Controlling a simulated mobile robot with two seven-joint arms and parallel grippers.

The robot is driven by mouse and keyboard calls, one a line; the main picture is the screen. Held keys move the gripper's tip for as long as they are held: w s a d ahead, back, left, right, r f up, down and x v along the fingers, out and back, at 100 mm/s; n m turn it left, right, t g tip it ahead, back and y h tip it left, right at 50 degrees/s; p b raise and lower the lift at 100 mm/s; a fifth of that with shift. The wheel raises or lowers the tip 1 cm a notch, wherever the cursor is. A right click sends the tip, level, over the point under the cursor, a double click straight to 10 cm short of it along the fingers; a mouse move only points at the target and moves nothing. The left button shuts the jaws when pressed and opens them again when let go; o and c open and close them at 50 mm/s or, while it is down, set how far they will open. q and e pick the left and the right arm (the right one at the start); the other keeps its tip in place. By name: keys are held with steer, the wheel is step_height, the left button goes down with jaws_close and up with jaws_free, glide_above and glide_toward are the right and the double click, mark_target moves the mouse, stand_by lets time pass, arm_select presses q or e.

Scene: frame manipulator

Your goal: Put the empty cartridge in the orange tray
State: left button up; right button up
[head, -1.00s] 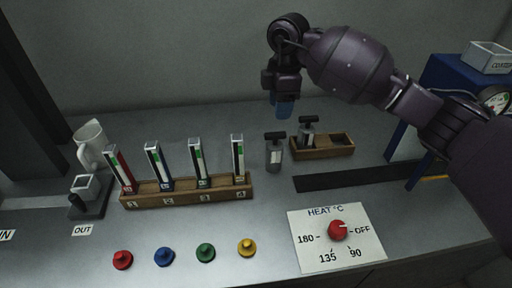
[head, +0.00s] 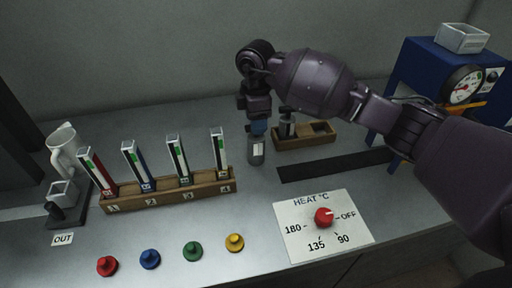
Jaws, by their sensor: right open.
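A grey cylinder (head: 256,150) with a pale label stands upright on the bench; it looks like a cartridge. My right gripper (head: 257,128) is open, pointing down at its top and covering its black handle; I cannot tell whether they touch. A similar dark-handled cylinder (head: 286,126) stands in the left part of a brown wooden tray (head: 305,142), partly hidden by my arm. The tray's right part looks empty. I see no clearly orange tray; an orange part (head: 465,107) shows under the gauge at right. My left gripper is not in view.
A wooden rack (head: 170,194) holds several upright coloured gauges at left. Coloured knobs (head: 192,251) line the front. A heat dial plate (head: 345,212) lies at front right. A blue machine (head: 410,65) stands at right. A jug (head: 66,150) is at far left.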

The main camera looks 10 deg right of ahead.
step_height(320, 180, down, 2)
steer(key=shift+f, duration=0.15)
jaws_close()
stand_by(0.3)
